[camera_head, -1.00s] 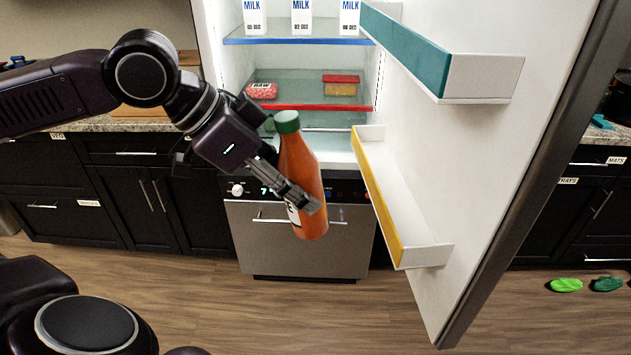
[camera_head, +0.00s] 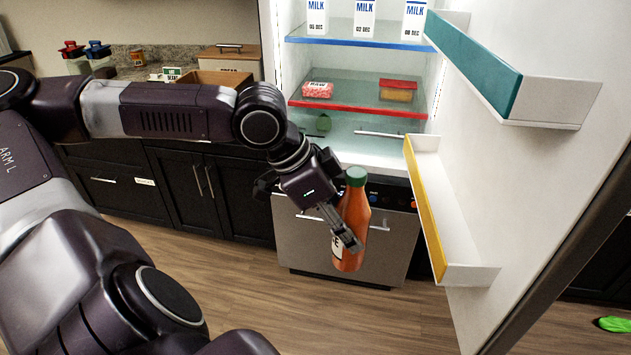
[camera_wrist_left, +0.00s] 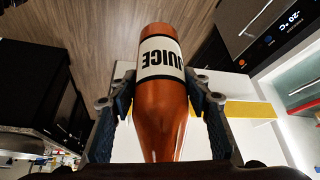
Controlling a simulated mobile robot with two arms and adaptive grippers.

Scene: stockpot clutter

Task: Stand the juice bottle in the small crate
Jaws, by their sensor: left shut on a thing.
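The juice bottle (camera_head: 354,222) is orange with a green cap and a white label. My left gripper (camera_head: 347,238) is shut on it and holds it in the air, nearly upright with a slight tilt, in front of the open fridge. The left wrist view shows the bottle (camera_wrist_left: 163,100) between the two fingers, its JUICE label upside down in the picture. A brown open box (camera_head: 222,78) stands on the counter at the back, partly hidden by my left arm; I cannot tell whether it is the small crate. My right gripper is not in view.
The open fridge door (camera_head: 540,180), with a teal bin (camera_head: 480,65) and a yellow-fronted bin (camera_head: 425,210), stands close right of the bottle. Milk cartons (camera_head: 365,18) and food packs (camera_head: 398,90) sit on fridge shelves. A bread box (camera_head: 232,60) stands on the counter.

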